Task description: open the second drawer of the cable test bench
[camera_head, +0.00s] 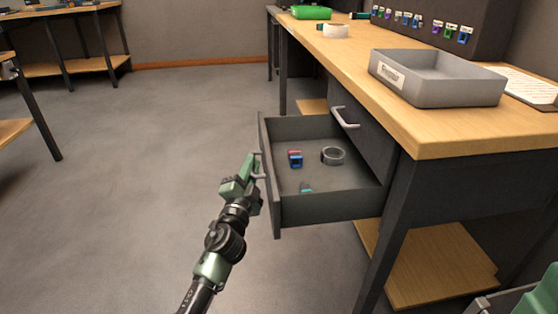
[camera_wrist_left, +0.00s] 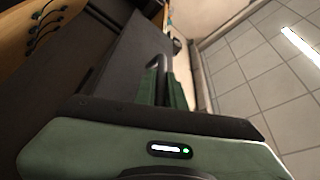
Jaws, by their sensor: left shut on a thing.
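The cable test bench (camera_head: 430,130) has a wooden top and dark drawers under it. One drawer (camera_head: 330,208) is pulled well out, its inside in plain view. My left gripper (camera_head: 252,170) is shut on this drawer's handle (camera_head: 260,174) at the outer face of its front. In the left wrist view the gripper fingers (camera_wrist_left: 163,88) close around the handle (camera_wrist_left: 160,62), partly hiding it. A second drawer front with a grey handle (camera_head: 345,118) beside it is shut. My right gripper is not in view.
The open drawer holds a grey ring (camera_head: 333,156), a blue-and-red small part (camera_head: 295,159) and a teal part (camera_head: 306,188). A grey tray (camera_head: 440,92) stands on the bench top. A wooden shelf (camera_head: 440,268) is below. The floor (camera_head: 150,190) left of the drawer is clear.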

